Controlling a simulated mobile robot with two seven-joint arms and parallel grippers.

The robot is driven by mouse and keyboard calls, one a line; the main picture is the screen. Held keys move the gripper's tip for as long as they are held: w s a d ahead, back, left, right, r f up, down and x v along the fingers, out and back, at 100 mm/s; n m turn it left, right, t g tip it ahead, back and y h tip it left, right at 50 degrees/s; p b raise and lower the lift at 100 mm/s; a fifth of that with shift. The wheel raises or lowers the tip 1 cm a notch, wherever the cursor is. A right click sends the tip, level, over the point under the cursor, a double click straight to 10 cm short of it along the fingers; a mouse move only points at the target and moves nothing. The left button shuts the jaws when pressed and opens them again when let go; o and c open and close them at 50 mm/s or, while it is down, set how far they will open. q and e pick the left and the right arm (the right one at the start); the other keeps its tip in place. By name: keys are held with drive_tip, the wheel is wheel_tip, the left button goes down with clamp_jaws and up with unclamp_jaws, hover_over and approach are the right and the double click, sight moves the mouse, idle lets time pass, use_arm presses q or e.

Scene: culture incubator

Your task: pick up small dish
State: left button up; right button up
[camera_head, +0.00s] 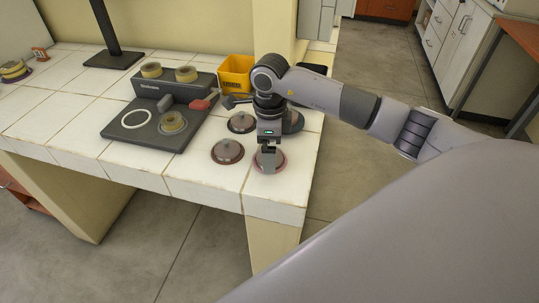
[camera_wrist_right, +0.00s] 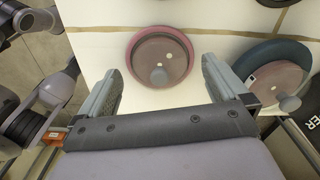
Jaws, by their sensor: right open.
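A small round dish with a pink rim and a lid with a small knob (camera_head: 281,166) sits on the white tiled table near its front right corner. My right gripper (camera_head: 267,152) points down over this dish and hides part of it. In the right wrist view the pink-rimmed dish (camera_wrist_right: 176,52) lies ahead of and between the two spread fingers (camera_wrist_right: 162,85), with no visible contact. The right gripper is open and empty. My left gripper is not in view.
A reddish-brown dish (camera_head: 227,151), a dark dish (camera_head: 242,122) and a teal-rimmed dish (camera_wrist_right: 247,60) are close by. A yellow bin (camera_head: 236,72) stands behind. A dark grey device (camera_head: 130,122) with rings stands left. The front table edge is near.

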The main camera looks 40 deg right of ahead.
drive_tip(key=shift+f, duration=0.4)
drive_tip(key=c, duration=1.1)
drive_tip(key=shift+r, duration=0.1)
drive_tip(key=shift+c, duration=0.2)
wheel_tip(320, 180, up, 20)
